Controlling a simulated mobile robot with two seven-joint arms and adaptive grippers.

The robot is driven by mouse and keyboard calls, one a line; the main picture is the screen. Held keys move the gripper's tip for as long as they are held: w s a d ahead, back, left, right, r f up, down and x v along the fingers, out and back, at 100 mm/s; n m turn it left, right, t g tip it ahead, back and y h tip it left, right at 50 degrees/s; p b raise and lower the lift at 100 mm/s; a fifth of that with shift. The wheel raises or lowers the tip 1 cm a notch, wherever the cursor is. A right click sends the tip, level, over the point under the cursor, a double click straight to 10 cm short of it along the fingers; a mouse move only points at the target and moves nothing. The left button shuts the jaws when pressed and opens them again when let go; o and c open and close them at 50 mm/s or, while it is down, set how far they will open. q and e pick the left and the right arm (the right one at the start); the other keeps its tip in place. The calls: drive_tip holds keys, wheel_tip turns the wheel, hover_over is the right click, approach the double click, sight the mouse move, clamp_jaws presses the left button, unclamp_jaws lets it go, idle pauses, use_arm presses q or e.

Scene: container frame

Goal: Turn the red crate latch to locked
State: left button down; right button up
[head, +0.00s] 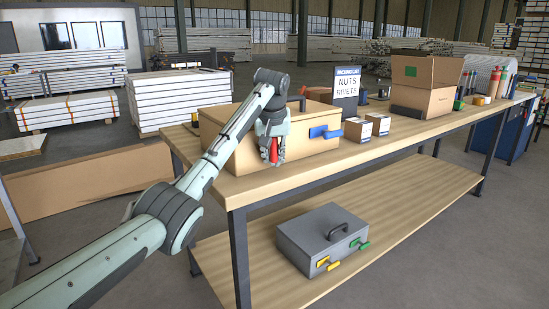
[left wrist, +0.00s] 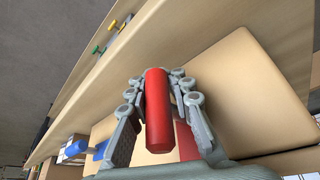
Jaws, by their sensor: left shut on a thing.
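The tan crate (head: 300,148) sits on the near end of the workbench. Its red latch (head: 273,151) is on the front face, mostly covered by my left gripper (head: 271,156). In the left wrist view the red latch handle (left wrist: 157,110) is a thick red bar between the two fingers of my left gripper (left wrist: 157,88). The fingers are shut on it from both sides. A red plate (left wrist: 187,142) shows behind the fingers against the crate face (left wrist: 240,80). The latch's turn angle is hard to judge. My right gripper is in neither view.
A blue latch (head: 325,132) is on the same crate face, to the right. Small boxes (head: 358,130) and a sign (head: 346,84) stand beside the crate. A grey case (head: 310,232) with yellow and green latches lies on the lower shelf. The bench's front edge is close below my gripper.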

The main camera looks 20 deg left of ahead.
sight(275, 140)
use_arm(q)
drive_tip(key=shift+w+r, duration=0.1)
drive_tip(key=shift+r, duration=0.25)
drive_tip(key=c, duration=1.4)
unclamp_jaws()
drive_tip(key=shift+d+f, duration=0.1)
drive_tip(key=shift+f, duration=0.1)
drive_tip(key=v, duration=1.2)
drive_tip(key=shift+w+d, duration=0.1)
drive_tip(key=shift+d, duration=0.05)
